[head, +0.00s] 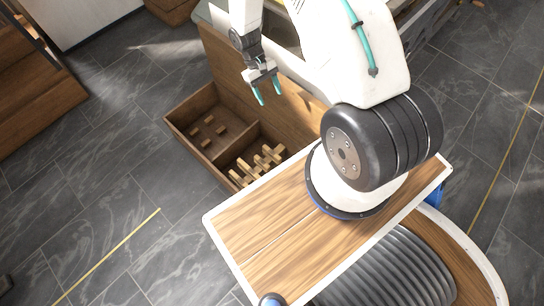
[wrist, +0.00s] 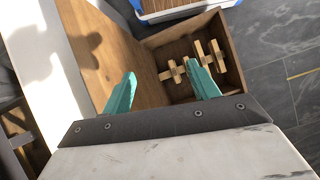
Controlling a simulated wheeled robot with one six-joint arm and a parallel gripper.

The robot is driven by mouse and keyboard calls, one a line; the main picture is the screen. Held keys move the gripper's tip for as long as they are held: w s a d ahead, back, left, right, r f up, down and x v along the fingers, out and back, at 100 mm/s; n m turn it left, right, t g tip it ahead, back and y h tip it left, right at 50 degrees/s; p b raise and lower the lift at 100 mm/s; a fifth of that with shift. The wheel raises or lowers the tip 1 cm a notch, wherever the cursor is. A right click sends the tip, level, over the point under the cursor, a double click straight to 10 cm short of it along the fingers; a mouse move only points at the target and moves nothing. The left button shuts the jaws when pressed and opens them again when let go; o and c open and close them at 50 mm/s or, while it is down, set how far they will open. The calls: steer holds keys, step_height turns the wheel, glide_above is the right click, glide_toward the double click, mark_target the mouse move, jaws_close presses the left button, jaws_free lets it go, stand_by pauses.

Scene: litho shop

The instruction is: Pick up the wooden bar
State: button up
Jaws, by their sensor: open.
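Several light wooden bars (head: 268,157) lie close together, some crosswise, in the right compartment of an open wooden drawer (head: 183,119). I cannot tell which one the task means. In the wrist view, light wooden bars (wrist: 217,55) show in the drawer, beyond and partly behind the right finger. My gripper (head: 269,96) has two teal fingers, spread apart with nothing between them. It hangs above the drawer, close to the cabinet front, apart from the bars. The fingers also show in the wrist view (wrist: 161,68).
Small wooden blocks (head: 208,130) lie in the drawer's left compartment, behind a divider. A tall wooden cabinet front (head: 228,68) rises behind the drawer. My own wood-topped base is at the drawer's near right side. Dark tiled floor (head: 100,190) is clear at left.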

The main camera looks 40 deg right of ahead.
steer(key=n+t, duration=0.1)
steer(key=t, duration=0.1)
glide_above(272, 152)
steer(key=s, duration=0.5)
step_height(272, 152, down, 35)
steer(key=f, duration=0.1)
steer(key=w+f, duration=0.1)
steer(key=shift+w+f+n+t, duration=0.1)
steer(key=shift+f+n+t, duration=0.2)
steer(key=shift+f, duration=0.1)
steer(key=w, duration=0.1)
steer(key=w+f+t, duration=0.1)
steer(key=w, duration=0.1)
steer(key=w+t, duration=0.1)
steer(key=shift+w+f, duration=0.3)
steer(key=shift+f, duration=0.1)
steer(key=shift+w+f, duration=0.15)
steer(key=shift+f, duration=0.15)
steer(key=shift+s+f, duration=0.2)
steer(key=shift+f, duration=0.95)
steer(key=shift+s+f, duration=0.15)
steer(key=shift+f, duration=1.05)
steer(key=shift+s+f, duration=0.2)
steer(key=shift+f, duration=0.95)
steer(key=c, duration=1)
